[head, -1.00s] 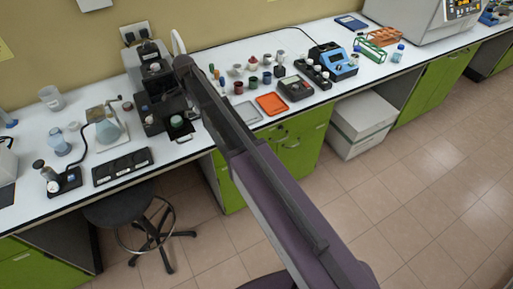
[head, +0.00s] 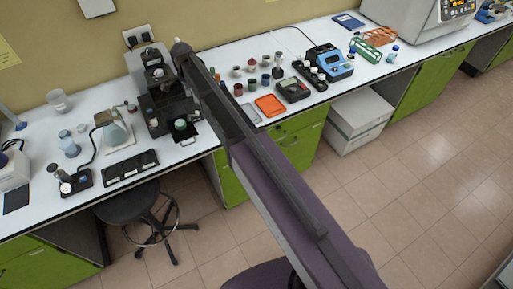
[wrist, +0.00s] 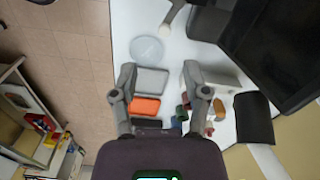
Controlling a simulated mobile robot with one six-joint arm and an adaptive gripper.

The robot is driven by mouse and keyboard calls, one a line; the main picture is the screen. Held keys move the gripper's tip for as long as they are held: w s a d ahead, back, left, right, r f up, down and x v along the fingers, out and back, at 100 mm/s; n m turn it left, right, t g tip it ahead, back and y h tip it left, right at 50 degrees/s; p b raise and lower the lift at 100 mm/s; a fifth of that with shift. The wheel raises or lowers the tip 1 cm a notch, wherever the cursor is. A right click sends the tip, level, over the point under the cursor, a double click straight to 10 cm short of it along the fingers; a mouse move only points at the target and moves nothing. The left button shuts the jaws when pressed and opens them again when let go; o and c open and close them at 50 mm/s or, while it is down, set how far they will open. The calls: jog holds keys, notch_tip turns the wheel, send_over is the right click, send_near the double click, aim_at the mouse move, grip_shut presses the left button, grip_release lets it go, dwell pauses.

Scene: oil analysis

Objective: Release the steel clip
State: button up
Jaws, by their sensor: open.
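My gripper (wrist: 160,75) shows in the wrist view with its two fingers spread wide apart and nothing visible held between them. A pale grey tray (wrist: 152,81) and an orange tray (wrist: 145,105) lie on the bench below, in the gap between the fingers. I cannot make out a steel clip in either view. In the head view my arm reaches over the bench, and the gripper itself cannot be made out there. The orange tray also shows in the head view (head: 270,106), right of my arm, with the grey tray partly hidden by the arm.
A round clear dish (wrist: 147,49) lies beyond the grey tray. A dark instrument (head: 163,103) stands left of my arm, near a flask (head: 115,131). Small coloured pots, meters and a blue device (head: 330,63) stand to the right. A black stool (head: 133,203) stands in front.

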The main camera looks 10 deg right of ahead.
jog(key=shift+r+p, duration=2.2)
jog(key=shift+r, duration=0.35)
jog(key=s+d+f+n+b, duration=1)
jog(key=s+d+f+b, duration=0.9)
jog(key=s+d, duration=0.1)
jog(key=shift+s+d+f+b, duration=0.3)
jog(key=shift+s, duration=0.45)
jog(key=s, duration=0.1)
jog(key=s+d+n, duration=0.1)
jog(key=s, duration=0.1)
jog(key=s+d+n, duration=0.1)
jog(key=shift+s+d, duration=0.15)
jog(key=shift+s, duration=0.05)
